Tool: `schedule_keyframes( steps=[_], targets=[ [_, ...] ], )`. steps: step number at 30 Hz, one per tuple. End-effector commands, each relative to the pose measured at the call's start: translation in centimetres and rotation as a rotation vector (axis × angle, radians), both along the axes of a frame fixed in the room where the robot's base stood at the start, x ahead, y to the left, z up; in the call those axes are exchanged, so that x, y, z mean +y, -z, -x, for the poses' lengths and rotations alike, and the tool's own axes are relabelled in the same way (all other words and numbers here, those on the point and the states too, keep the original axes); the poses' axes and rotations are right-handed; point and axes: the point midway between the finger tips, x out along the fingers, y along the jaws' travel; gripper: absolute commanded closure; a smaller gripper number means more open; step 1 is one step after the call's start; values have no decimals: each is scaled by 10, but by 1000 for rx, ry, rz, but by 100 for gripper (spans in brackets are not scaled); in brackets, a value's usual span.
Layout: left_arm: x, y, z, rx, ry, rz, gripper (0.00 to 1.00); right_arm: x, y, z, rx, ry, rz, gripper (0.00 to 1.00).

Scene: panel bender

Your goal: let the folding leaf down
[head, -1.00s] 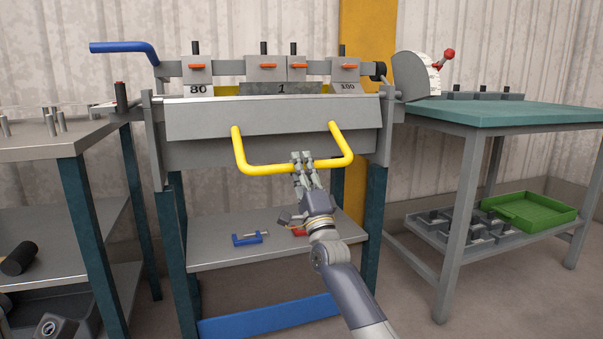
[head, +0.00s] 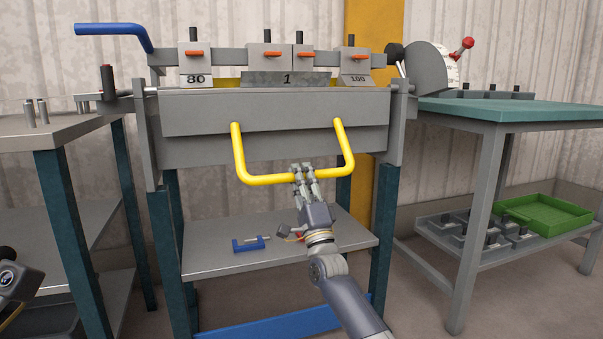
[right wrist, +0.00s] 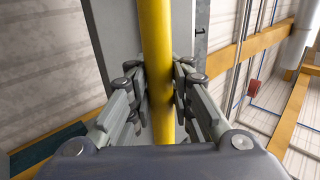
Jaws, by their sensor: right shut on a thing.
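The folding leaf (head: 215,112) is the wide grey plate along the front of the bender, its face toward me and sloping down. A yellow U-shaped handle (head: 240,157) hangs from it. My right gripper (head: 304,175) is shut on the handle's lower bar, right of its middle. In the right wrist view, the yellow bar (right wrist: 156,60) runs between the fingers of my right gripper (right wrist: 160,95), which close on it from both sides. The fingers hide part of the bar.
Above the leaf are clamp blocks (head: 194,65) and a blue lever (head: 112,31). A shelf (head: 215,262) below holds a blue clamp (head: 250,244). A grey table (head: 40,131) stands left, a green-topped table (head: 515,110) right.

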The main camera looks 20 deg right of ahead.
Motion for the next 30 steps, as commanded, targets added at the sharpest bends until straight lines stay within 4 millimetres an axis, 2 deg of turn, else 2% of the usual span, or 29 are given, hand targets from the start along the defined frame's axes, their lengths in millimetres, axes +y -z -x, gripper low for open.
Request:
schedule_keyframes(
  steps=[1,14,15,17,26,30],
  targets=[
    [0,1,0,0,0,0,60,1,10,-2,18,-2,3,100],
    [0,1,0,-1,1,0,60,2,12,-3,19,-2,4,100],
    [0,1,1,-1,1,0,60,2,12,-3,19,-2,4,76],
    [0,0,1,-2,1,0,60,2,11,-3,19,-2,4,63],
    [0,-1,2,-8,0,0,60,1,6,-1,9,-1,2,61],
    [0,-1,2,-7,-1,0,60,1,11,3,9,-1,2,61]
  ],
)
